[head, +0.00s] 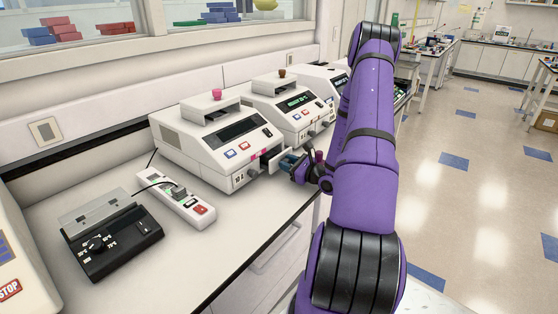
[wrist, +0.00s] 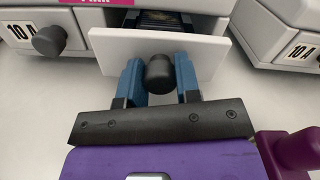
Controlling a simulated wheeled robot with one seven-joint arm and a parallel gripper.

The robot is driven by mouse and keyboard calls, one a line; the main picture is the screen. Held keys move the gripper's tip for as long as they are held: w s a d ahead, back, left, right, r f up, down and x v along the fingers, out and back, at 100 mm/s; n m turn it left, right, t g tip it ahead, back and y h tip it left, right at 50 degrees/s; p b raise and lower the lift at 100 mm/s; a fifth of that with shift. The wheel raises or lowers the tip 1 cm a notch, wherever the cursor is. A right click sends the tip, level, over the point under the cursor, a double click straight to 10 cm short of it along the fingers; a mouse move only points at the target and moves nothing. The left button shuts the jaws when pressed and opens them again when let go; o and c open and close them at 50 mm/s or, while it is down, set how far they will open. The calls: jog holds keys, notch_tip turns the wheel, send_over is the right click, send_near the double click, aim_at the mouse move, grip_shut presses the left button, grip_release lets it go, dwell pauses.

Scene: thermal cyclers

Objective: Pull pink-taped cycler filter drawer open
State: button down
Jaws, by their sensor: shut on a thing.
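The pink-taped cycler (head: 195,143) is the nearest of the white cyclers in a row on the bench. Its pink tape (wrist: 88,2) shows at the top edge of the wrist view. Its white filter drawer (wrist: 210,58) stands partly out of the body, and a dark filter (wrist: 162,20) shows inside behind the front panel. My gripper (wrist: 160,82) is shut on the drawer's black knob (wrist: 160,68), with one blue finger on each side. In the head view my gripper (head: 288,163) is at the cycler's front right, and my purple arm hides part of the scene.
A second cycler (head: 290,112) stands close behind. A fixed dark knob (wrist: 49,40) sits left of the drawer. A white power strip (head: 176,199) and a black hotplate-like device (head: 112,240) lie on the bench to the left. The floor right of the bench is open.

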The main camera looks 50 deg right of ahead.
jog(key=s, duration=0.6)
jog(key=shift+s+d, duration=0.25)
jog(key=shift+s, duration=0.15)
jog(key=c, duration=0.8)
grip_release()
jog(key=s, duration=1)
jog(key=shift+s+d, duration=0.35)
jog(key=shift+d, duration=0.05)
